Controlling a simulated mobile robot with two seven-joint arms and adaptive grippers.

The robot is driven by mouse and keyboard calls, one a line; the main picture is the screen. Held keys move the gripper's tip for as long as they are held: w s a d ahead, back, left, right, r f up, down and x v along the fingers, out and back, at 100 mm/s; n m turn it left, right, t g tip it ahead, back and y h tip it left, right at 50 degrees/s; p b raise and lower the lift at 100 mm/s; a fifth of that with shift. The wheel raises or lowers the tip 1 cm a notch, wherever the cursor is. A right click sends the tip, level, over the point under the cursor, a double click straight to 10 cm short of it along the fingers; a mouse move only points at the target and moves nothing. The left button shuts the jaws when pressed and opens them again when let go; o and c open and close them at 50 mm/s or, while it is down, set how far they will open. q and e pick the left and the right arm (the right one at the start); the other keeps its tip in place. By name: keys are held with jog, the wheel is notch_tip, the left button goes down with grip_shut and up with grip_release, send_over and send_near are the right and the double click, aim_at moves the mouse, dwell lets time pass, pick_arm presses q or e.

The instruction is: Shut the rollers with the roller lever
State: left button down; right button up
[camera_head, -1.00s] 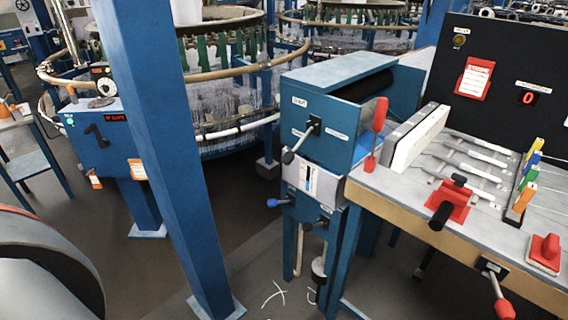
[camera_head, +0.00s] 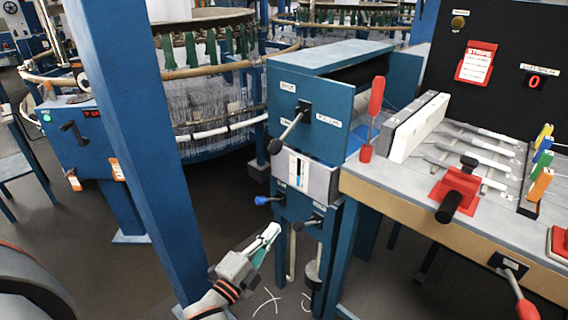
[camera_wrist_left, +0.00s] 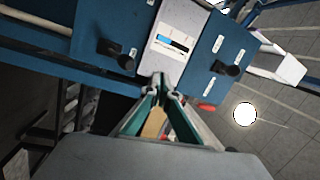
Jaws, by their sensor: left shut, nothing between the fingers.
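A blue machine box (camera_head: 310,90) with a dark roller (camera_head: 366,75) in its top stands in the middle of the head view. A grey lever with a black knob (camera_head: 290,130) slopes down to the left on its front. Lower down are a blue-knobbed lever (camera_head: 264,200) and a black-knobbed lever (camera_head: 306,223). The labels are too small to read, so I cannot tell which is the roller lever. My left gripper (camera_head: 270,234) is shut and empty, below and left of the levers. In the left wrist view, its fingertips (camera_wrist_left: 160,84) point toward the white gauge panel (camera_wrist_left: 172,42).
A blue post (camera_head: 135,140) stands left of my left gripper. A workbench (camera_head: 400,195) with a red upright handle (camera_head: 372,115) and a red clamp (camera_head: 458,190) juts out at right. Open floor lies between post and machine.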

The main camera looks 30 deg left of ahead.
aim_at(286, 133)
pick_arm(q)
jog(key=w+a+r+m+t+h+b, duration=0.2)
jog(key=w+r+m+t+h+b, duration=0.1)
jog(key=m, duration=0.8)
jog(key=w+a+r+m+t+h+b, duration=0.2)
jog(key=w+r+m+t+h+b, duration=0.1)
jog(key=m, duration=0.8)
jog(key=w+r+h+b, duration=0.1)
jog(key=w+r+b, duration=0.1)
jog(key=b, duration=0.1)
jog(key=shift+w+a+b, duration=0.2)
jog(key=shift+w+b, duration=0.05)
jog(key=shift+b, duration=0.05)
pick_arm(e)
jog(key=shift+y, duration=0.3)
jog(key=f, duration=0.1)
jog(key=a+f, duration=0.1)
jog(key=f, duration=0.3)
jog(key=shift+s+a, duration=0.4)
